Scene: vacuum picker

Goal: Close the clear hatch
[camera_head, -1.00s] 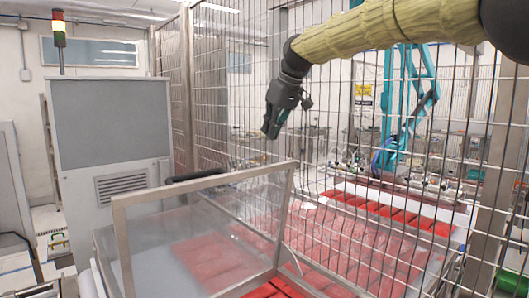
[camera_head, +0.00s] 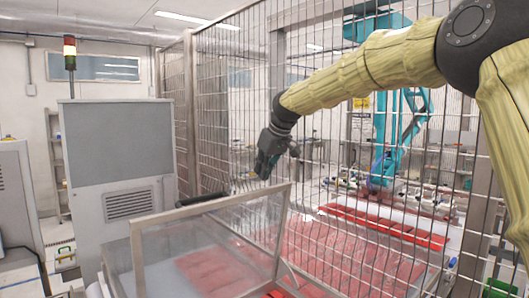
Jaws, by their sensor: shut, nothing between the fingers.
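The clear hatch (camera_head: 210,245) stands tilted open in the lower middle of the head view, a see-through panel in a metal frame. A black handle bar (camera_head: 203,200) shows by its upper edge at the back left. My gripper (camera_head: 262,172) is dark and points down, above the hatch's top edge and right of the handle. It looks apart from the hatch and holds nothing. Red packs (camera_head: 300,255) lie under and beyond the hatch. The hatch's lower part is cut off by the picture's bottom edge.
A wire mesh fence (camera_head: 235,100) stands behind the hatch and runs to the right, close behind my arm. A grey cabinet (camera_head: 112,145) stands at the left. A teal robot (camera_head: 388,150) is beyond the fence. Open air lies between the cabinet and my gripper.

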